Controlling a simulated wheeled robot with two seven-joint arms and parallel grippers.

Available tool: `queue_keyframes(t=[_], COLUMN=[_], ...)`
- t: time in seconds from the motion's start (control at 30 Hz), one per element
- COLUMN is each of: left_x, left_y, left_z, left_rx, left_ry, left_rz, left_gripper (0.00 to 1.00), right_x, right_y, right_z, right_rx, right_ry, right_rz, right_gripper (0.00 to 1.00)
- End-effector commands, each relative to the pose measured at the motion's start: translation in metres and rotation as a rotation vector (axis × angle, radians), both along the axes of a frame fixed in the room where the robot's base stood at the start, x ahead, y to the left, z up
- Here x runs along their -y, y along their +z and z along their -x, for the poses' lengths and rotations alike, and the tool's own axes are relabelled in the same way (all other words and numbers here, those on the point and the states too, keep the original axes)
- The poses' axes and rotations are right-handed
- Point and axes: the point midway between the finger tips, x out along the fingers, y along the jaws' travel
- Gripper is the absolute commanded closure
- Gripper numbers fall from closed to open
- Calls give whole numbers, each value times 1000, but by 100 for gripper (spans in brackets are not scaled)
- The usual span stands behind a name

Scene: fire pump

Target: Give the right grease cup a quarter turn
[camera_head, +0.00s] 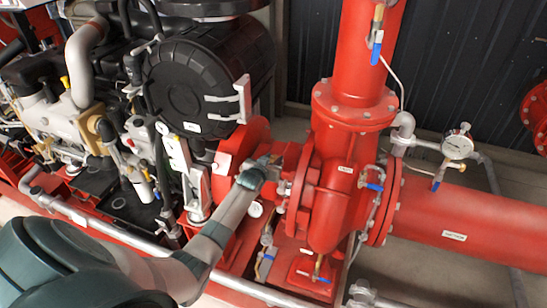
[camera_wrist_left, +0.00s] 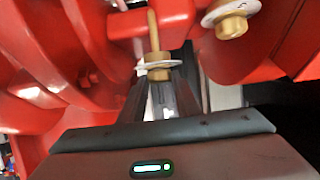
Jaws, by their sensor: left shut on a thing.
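My left gripper (camera_head: 268,168) reaches in from the lower left to the red pump bearing housing between the engine and the pump casing. In the left wrist view its fingers (camera_wrist_left: 162,100) are shut around a brass grease cup (camera_wrist_left: 157,70). This cup has a pale ring and a thin brass stem running up to the red housing. A second brass grease cup (camera_wrist_left: 231,25) with a pale ring sits at the upper right of that view, clear of the fingers. I cannot tell from the frames which cup is named right. My right gripper is not in view.
The red pump casing (camera_head: 335,200) stands close to the right of the gripper. The engine's round black housing (camera_head: 195,85) is at the upper left. A pressure gauge (camera_head: 457,146) and blue-handled valves are farther right. Red castings crowd the fingers in the wrist view.

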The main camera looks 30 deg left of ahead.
Motion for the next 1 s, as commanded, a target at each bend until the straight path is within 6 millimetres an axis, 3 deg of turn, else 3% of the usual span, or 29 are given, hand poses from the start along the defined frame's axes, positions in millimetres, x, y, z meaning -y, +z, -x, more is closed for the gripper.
queue_keyframes(t=[0.5,0.53,0.6,1.0], left_x=[-1,-1,-1,0], left_y=[2,2,2,1], left_z=[-1,-1,-1,1], left_rx=[4,4,4,1], left_ry=[-19,-19,-19,-19], left_rz=[-1,-1,-1,0], left_gripper=[93,66,52,52], right_x=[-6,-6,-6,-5], right_y=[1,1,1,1], right_z=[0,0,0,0], right_rx=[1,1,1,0], right_ry=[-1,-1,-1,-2], right_rz=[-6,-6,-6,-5], right_gripper=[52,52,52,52])
